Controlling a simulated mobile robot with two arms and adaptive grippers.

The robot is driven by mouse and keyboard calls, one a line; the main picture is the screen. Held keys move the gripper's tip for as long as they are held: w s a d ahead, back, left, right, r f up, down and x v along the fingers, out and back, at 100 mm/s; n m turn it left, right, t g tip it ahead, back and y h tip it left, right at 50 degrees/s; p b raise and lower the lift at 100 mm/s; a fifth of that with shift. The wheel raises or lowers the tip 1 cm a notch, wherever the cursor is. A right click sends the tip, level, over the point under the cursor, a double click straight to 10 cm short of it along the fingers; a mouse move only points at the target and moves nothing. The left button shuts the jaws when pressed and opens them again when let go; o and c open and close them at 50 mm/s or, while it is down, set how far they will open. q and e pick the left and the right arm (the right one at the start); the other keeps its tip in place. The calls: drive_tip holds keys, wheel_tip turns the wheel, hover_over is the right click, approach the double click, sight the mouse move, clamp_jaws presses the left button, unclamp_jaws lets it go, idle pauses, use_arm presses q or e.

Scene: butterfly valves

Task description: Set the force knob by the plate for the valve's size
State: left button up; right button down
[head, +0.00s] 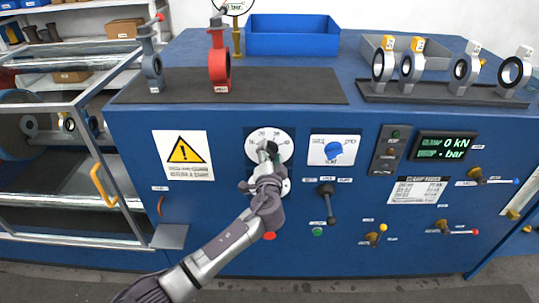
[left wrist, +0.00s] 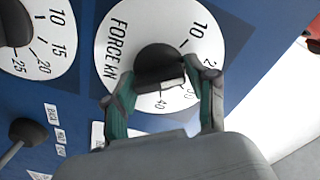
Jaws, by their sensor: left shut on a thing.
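The force knob (left wrist: 158,60) is black and sits on a white round dial (left wrist: 115,62) marked "FORCE kN", with 10 and 40 readable. The dial (head: 262,136) also shows on the blue panel in the head view. My left gripper (left wrist: 162,98) has its green-padded fingers on both sides of the knob and is shut on it; in the head view the gripper (head: 268,153) hides part of the dial. The knob's exact setting is unclear. A white plate (head: 420,190) with small rows of text is on the panel at right, too small to read. My right gripper is not in view.
A red valve (head: 219,66) and a grey valve (head: 152,70) stand on the dark mat above. Several ring valves stand at right.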

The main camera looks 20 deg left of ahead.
use_arm(q)
drive_tip(key=m, duration=0.2)
drive_tip(key=shift+m, duration=0.4)
drive_tip(key=m, duration=0.2)
drive_tip(key=shift+m+p, duration=0.4)
drive_tip(key=m+p, duration=0.1)
drive_tip(key=m, duration=0.2)
drive_tip(key=shift+f, duration=0.1)
drive_tip(key=shift+f+m+p, duration=0.1)
drive_tip(key=shift+m+p, duration=0.3)
drive_tip(key=shift+m, duration=1.3)
drive_tip(key=o, duration=1)
drive_tip(key=shift+s+d, duration=0.1)
drive_tip(key=v, duration=1.2)
